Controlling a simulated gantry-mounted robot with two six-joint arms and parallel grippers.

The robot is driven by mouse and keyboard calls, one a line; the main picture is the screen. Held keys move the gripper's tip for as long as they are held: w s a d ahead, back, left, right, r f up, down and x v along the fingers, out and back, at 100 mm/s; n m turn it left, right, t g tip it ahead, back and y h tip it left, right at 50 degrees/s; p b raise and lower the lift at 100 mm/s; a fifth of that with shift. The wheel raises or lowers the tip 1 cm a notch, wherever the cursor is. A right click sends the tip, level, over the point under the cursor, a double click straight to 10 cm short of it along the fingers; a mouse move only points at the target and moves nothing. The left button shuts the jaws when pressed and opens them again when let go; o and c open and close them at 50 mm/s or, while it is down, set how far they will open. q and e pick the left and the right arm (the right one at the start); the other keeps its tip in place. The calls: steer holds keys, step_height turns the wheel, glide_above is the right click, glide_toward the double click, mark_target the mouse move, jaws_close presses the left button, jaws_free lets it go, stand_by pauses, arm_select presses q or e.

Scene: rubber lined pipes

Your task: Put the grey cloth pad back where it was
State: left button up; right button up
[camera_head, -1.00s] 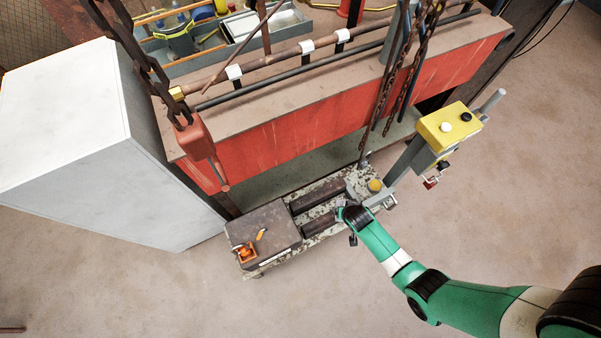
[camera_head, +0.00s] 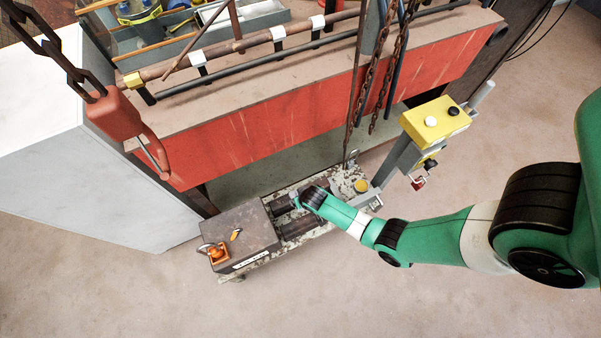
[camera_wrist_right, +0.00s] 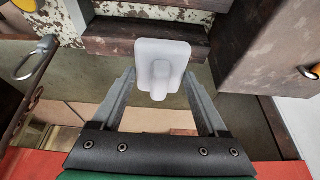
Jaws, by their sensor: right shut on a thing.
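The grey cloth pad (camera_wrist_right: 161,50) is a pale, rounded square with a stubby raised part, seen in the right wrist view. It sits between the fingertips of my right gripper (camera_wrist_right: 158,78), which is shut on it. In the head view my right wrist (camera_head: 308,198) is over the middle of the low cart, and its fingers and the pad cannot be made out there. My left gripper is not in view.
The worn cart (camera_head: 326,229) has a brown box (camera_head: 245,232) with orange items at its left and a grey post with a yellow control box (camera_head: 436,123) at its right. A red beam (camera_head: 300,120) runs behind. Chains (camera_head: 387,75) hang down near the post.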

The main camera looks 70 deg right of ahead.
steer(key=d+f+b, duration=0.1)
steer(key=f, duration=0.1)
steer(key=w+d+f+b, duration=0.1)
steer(key=d+f+b, duration=0.1)
steer(key=w+d+f+b, duration=0.1)
steer(key=d+b, duration=0.1)
steer(key=shift+w+d+f, duration=0.1)
steer(key=shift+f, duration=0.3)
steer(key=shift+d+f+b, duration=0.2)
steer(key=shift+d+b, duration=0.1)
steer(key=shift+b, duration=0.15)
steer(key=shift+w+d, duration=0.15)
steer(key=shift+d+f+b, duration=0.15)
steer(key=shift+f+b, duration=0.15)
steer(key=shift+w+d+f+b, duration=0.1)
steer(key=shift+f+b, duration=0.65)
steer(key=shift+f, duration=0.2)
steer(key=shift+w+d+f+b, duration=0.1)
steer(key=shift+f+b, duration=0.6)
steer(key=shift+f, duration=0.2)
steer(key=o, duration=1.2)
steer(key=shift+s, duration=0.1)
steer(key=shift+r, duration=0.2)
